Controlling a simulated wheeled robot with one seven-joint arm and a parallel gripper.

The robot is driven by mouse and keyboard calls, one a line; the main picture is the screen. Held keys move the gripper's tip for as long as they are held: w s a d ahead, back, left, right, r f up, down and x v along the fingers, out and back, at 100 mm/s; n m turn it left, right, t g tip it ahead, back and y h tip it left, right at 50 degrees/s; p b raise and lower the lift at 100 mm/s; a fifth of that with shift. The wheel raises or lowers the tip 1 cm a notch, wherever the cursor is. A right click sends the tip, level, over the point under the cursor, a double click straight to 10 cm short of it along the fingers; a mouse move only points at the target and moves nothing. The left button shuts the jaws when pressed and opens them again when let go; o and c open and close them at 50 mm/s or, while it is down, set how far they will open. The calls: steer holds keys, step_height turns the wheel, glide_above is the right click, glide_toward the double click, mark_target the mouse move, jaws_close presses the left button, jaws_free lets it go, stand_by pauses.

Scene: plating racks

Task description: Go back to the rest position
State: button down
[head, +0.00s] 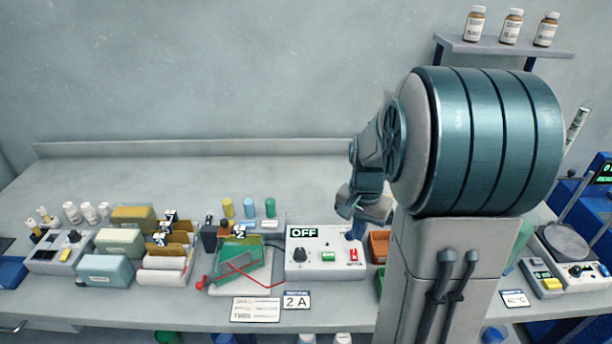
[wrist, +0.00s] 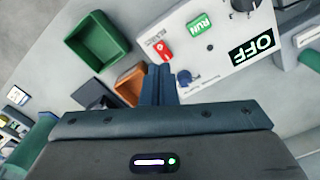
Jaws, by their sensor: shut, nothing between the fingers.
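My gripper (wrist: 159,84) shows in the wrist view with its two dark blue fingers together and nothing between them. It is above the bench beside the white power box (wrist: 215,40), near the box's red switch (wrist: 160,50). In the head view the arm reaches over the bench, and my gripper (head: 356,229) points down at the right end of the power box (head: 300,262). The box's display reads OFF. My own large arm link hides part of the bench on the right.
An orange bin (wrist: 128,86) and a green bin (wrist: 97,40) stand close to the gripper. A green tray (head: 240,262) with a red lead lies left of the box. Racks and bottles stand further left, a scale (head: 563,243) at right. The back of the bench is clear.

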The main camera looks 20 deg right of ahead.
steer(key=shift+r, duration=0.1)
steer(key=s+a+r+n+t, duration=0.3)
steer(key=s+a+r+n, duration=0.5)
steer(key=s+a, duration=0.4)
steer(key=shift+s+r+n, duration=0.25)
steer(key=shift+s+n, duration=0.15)
steer(key=shift+n, duration=0.3)
steer(key=shift+w, duration=0.1)
